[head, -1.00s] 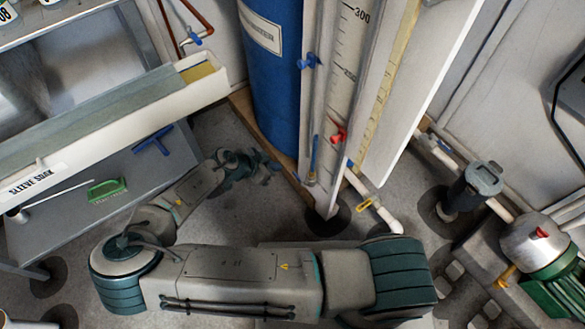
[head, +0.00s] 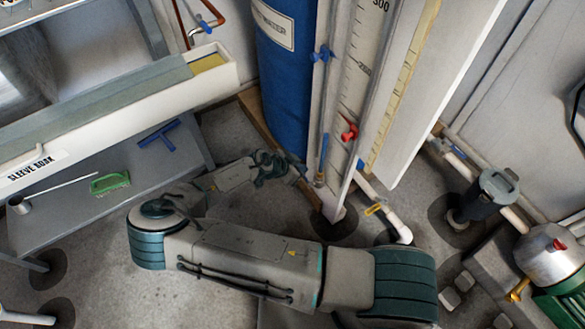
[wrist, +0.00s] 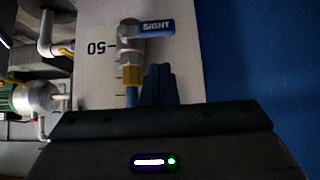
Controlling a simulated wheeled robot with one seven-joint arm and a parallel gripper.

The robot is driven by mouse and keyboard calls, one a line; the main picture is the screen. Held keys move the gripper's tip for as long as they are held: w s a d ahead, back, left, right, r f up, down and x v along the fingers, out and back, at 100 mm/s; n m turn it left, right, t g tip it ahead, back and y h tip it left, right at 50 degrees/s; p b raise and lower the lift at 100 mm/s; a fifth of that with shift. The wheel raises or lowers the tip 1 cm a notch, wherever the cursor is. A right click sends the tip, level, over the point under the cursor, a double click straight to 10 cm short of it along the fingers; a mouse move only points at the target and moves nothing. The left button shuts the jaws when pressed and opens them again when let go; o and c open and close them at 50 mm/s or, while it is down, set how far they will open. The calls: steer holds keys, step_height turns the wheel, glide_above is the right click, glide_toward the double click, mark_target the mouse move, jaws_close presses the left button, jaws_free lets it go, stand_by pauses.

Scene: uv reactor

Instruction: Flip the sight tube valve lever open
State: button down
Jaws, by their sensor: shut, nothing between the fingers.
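The sight tube valve lever (wrist: 155,28) is a blue handle marked SIGHT in the wrist view. It extends sideways to the right from the grey valve body (wrist: 130,52), across the line of the tube. A brass nut (wrist: 131,76) and the blue sight tube (wrist: 131,96) adjoin the valve. In the head view the valve (head: 319,180) is at the low end of the blue tube (head: 324,146). My gripper (wrist: 160,68) is shut and empty, its fingertips just short of the lever and apart from it in the picture. In the head view my gripper (head: 290,174) is left of the valve.
The blue water drum (head: 286,85) is close on the left. A white pipe (head: 392,220) and pump (head: 550,255) are at right.

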mark_target(305, 178)
steer(key=shift+a+f+b, duration=0.15)
steer(key=shift+f+b, duration=0.2)
steer(key=shift+f, duration=1.1)
steer(key=shift+a+f, duration=0.1)
